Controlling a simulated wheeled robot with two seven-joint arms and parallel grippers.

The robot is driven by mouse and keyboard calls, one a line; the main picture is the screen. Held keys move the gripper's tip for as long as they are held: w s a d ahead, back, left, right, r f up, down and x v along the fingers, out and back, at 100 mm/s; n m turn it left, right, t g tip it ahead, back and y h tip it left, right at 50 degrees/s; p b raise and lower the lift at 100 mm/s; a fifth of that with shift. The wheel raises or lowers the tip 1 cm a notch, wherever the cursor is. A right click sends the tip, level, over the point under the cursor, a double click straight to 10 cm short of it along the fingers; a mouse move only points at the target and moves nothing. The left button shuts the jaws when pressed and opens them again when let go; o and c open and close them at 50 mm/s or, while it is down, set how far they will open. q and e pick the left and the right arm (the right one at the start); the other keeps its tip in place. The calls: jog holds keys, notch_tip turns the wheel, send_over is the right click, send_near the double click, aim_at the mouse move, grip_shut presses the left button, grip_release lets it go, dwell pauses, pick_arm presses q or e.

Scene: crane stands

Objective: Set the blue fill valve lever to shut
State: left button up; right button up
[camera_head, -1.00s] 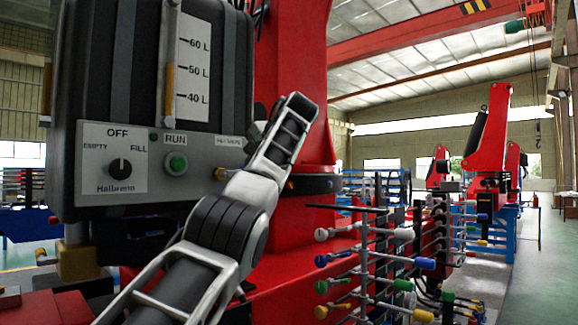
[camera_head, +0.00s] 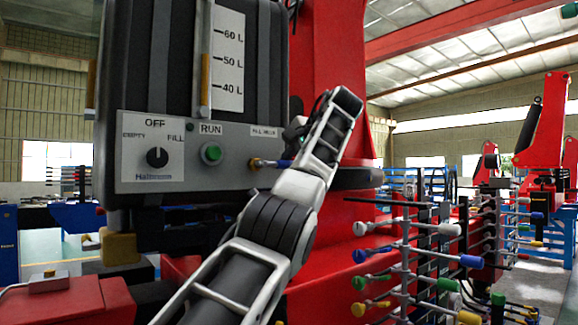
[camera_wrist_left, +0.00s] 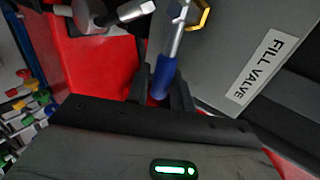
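The fill valve lever has a blue handle (camera_head: 284,164) on a metal stem. It lies about level and points right from a brass fitting (camera_head: 256,163) on the grey panel. In the left wrist view the blue handle (camera_wrist_left: 163,78) sits between the two dark fingers of my left gripper (camera_wrist_left: 162,88). The fingers are close together, one on each side of it, and look shut on it. A FILL VALVE label (camera_wrist_left: 262,68) is right of the handle there. In the head view my left arm's links hide most of the gripper. My right gripper is not in view.
The panel carries a black selector knob (camera_head: 157,157) and a green RUN button (camera_head: 211,153). A tank with a litre scale (camera_head: 228,60) is above. A red crane body (camera_head: 330,40) stands behind. A rack with coloured-tip rods (camera_head: 430,255) stands right of my arm.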

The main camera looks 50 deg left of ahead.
pick_arm(q)
jog(key=p+v, duration=0.3)
jog(key=v, duration=1.2)
jog(key=shift+d+r, duration=0.2)
jog(key=shift+d, duration=0.2)
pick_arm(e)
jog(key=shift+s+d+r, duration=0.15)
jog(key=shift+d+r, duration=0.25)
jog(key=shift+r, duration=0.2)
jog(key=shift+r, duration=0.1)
